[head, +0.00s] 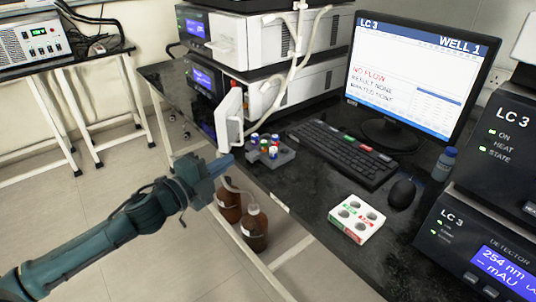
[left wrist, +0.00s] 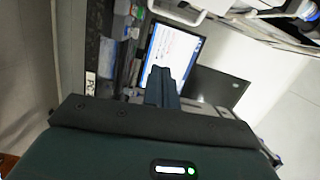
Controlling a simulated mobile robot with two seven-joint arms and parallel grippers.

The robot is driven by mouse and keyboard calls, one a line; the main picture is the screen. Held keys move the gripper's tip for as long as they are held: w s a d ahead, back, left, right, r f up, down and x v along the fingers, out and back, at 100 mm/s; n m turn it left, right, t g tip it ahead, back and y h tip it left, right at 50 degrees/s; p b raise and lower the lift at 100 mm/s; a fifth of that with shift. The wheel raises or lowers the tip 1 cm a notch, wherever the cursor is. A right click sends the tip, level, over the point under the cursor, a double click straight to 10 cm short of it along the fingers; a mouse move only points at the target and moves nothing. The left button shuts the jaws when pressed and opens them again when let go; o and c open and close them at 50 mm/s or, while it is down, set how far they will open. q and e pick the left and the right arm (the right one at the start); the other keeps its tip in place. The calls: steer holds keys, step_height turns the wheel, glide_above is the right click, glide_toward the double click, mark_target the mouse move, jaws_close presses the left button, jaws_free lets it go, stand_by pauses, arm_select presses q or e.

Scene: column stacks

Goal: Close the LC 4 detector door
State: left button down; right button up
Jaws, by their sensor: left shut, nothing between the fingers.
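A white detector door (head: 229,112) with a loop-shaped handle stands swung open at the front of the stacked instruments (head: 285,85) at the back. I cannot read an LC 4 label on that stack. My left gripper (head: 230,161) is shut and empty, just below the door in the head view, out over the bench's front edge. I cannot tell whether it touches the door. The left wrist view shows its closed fingers (left wrist: 163,83) and a white loop-shaped part (left wrist: 180,14) beyond them at the top. My right gripper is not in view.
A rack of coloured-cap vials (head: 270,152) sits right of the door. A keyboard (head: 342,152), mouse (head: 402,193), monitor (head: 415,75) marked LC 3 and a white holed block (head: 357,219) are on the black bench. Brown bottles (head: 254,229) stand below the gripper. Another LC 3 stack is at right.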

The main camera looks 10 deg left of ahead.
mark_target(241, 138)
arm_select(q)
steer(key=x, duration=1.1)
steer(key=shift+m, duration=0.4)
steer(key=shift+w+a+r, duration=0.1)
steer(key=shift+a+r, duration=0.05)
steer(key=shift+a, duration=0.9)
steer(key=shift+w+a+r, duration=0.1)
steer(key=shift+a+r, duration=0.05)
steer(key=shift+a, duration=0.9)
steer(key=shift+a+h, duration=0.15)
steer(key=shift+h, duration=0.15)
